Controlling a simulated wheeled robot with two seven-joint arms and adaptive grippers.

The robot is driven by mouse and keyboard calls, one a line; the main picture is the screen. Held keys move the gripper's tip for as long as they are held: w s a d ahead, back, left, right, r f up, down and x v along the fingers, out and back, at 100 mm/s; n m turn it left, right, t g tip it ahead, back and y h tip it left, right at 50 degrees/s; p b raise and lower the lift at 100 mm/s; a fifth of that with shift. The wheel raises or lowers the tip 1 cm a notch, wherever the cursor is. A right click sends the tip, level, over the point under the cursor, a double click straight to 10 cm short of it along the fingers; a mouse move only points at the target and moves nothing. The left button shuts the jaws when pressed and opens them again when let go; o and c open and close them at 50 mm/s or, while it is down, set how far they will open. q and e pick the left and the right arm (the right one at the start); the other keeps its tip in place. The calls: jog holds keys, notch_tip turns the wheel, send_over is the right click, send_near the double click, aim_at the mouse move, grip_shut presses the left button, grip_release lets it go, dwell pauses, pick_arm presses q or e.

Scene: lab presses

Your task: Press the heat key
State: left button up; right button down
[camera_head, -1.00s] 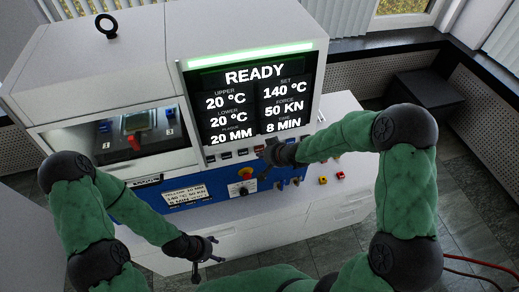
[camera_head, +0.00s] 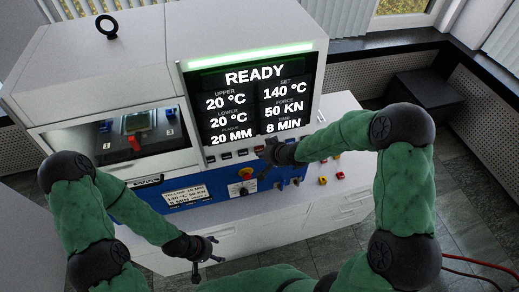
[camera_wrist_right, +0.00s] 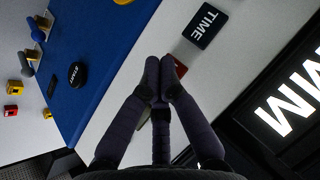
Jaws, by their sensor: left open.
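The press (camera_head: 90,60) has a lit screen (camera_head: 250,100) reading READY, upper and lower 20 °C, set 140 °C, 50 KN, 8 MIN. A row of small dark keys (camera_head: 226,155) runs along the ledge under the screen; their labels are too small to read there. In the right wrist view, a key marked TIME (camera_wrist_right: 205,25) is clear, and a red key (camera_wrist_right: 180,67) beside it is mostly hidden behind my fingers. My right gripper (camera_wrist_right: 160,68) has its fingertips together over the red key; contact cannot be told. My left gripper (camera_head: 207,250) is open and empty, low in front of the press.
The press chamber (camera_head: 135,130) is open at left.

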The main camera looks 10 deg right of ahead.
jog(key=shift+w, duration=0.25)
jog(key=shift+w+f+p, duration=0.1)
jog(key=shift+w+p, duration=0.25)
dwell(0.7)
jog(key=shift+s, duration=0.15)
dwell(0.3)
jog(key=shift+s, duration=0.65)
jog(key=shift+s, duration=0.1)
jog(key=shift+s+d+r+b, duration=0.1)
jog(key=shift+s+r+b, duration=0.15)
jog(key=shift+s, duration=0.95)
jog(key=shift+s+r+b, duration=0.15)
jog(key=shift+s+r, duration=0.1)
jog(key=shift+s, duration=0.95)
jog(key=shift+f, duration=0.15)
